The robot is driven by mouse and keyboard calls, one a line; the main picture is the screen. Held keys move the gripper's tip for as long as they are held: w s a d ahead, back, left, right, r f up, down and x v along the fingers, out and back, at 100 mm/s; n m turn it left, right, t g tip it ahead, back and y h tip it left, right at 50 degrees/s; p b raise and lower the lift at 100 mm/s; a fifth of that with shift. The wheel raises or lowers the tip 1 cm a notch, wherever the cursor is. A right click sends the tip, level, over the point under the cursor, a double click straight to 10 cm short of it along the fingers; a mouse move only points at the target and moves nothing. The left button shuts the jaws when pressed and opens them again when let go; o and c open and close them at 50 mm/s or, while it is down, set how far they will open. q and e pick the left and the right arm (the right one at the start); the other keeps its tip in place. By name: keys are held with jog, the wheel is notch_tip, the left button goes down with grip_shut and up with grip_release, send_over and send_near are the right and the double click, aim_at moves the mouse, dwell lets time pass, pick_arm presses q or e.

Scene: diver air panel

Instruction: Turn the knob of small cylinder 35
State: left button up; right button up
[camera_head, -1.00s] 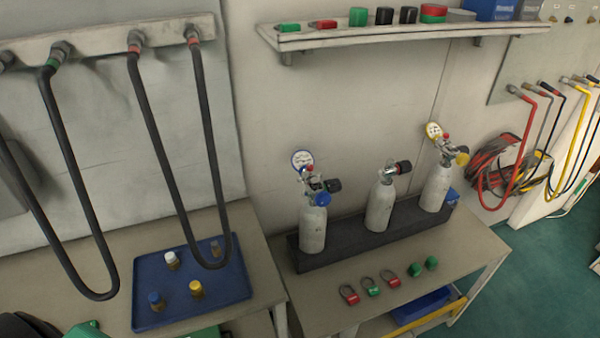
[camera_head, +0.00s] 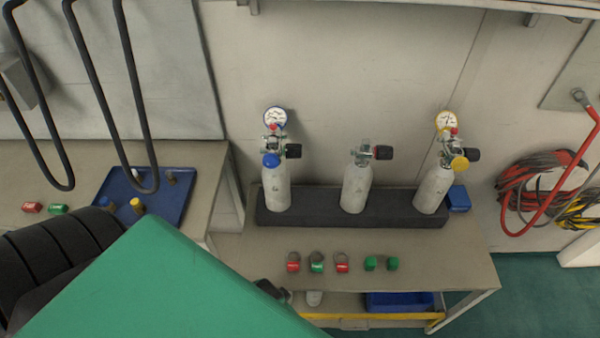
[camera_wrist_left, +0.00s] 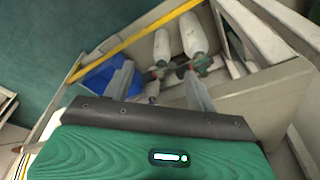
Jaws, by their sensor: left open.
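Three small grey-white cylinders stand upright in a dark rack on the table in the head view: a left one (camera_head: 276,190) with a blue knob and gauge, a middle one (camera_head: 355,188) with a black knob, and a right one (camera_head: 434,190) with a yellow knob and gauge. No number is readable. In the left wrist view, two pale cylinders (camera_wrist_left: 194,38) (camera_wrist_left: 162,46) with valve fittings (camera_wrist_left: 175,70) show on the shelf beyond my left gripper (camera_wrist_left: 160,78). Its fingers are apart, with nothing clearly held between them. My right gripper is not in view.
Below are a blue bin (camera_head: 400,302) and a yellow rail (camera_head: 365,317). A blue tray (camera_head: 170,205) is on the left bench; hoses hang left and right.

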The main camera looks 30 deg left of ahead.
pick_arm(q)
jog(key=w+r+y, duration=0.1)
jog(key=w+r, duration=0.1)
jog(key=w+a+r+y, duration=0.1)
jog(key=r, duration=0.1)
jog(key=w+a+r+y, duration=0.1)
jog(key=w+r, duration=0.1)
jog(key=r, duration=0.1)
jog(key=shift+w+a, duration=0.25)
jog(key=shift+w, duration=0.05)
jog(key=w+a+r+n+y+p, duration=0.1)
jog(key=w+a+r+y, duration=0.2)
jog(key=w+r+y, duration=0.55)
jog(key=t+y, duration=0.2)
jog(key=y, duration=0.6)
send_near(300, 150)
jog(key=shift+h, duration=0.25)
jog(key=p+x, duration=0.1)
jog(key=x, duration=0.2)
jog(key=p+x, duration=0.2)
jog(key=x, duration=0.2)
jog(key=w+f+p+x, duration=0.1)
jog(key=p+x, duration=0.1)
jog(key=x, duration=0.2)
jog(key=shift+d, duration=0.1)
jog(key=shift+f, duration=0.1)
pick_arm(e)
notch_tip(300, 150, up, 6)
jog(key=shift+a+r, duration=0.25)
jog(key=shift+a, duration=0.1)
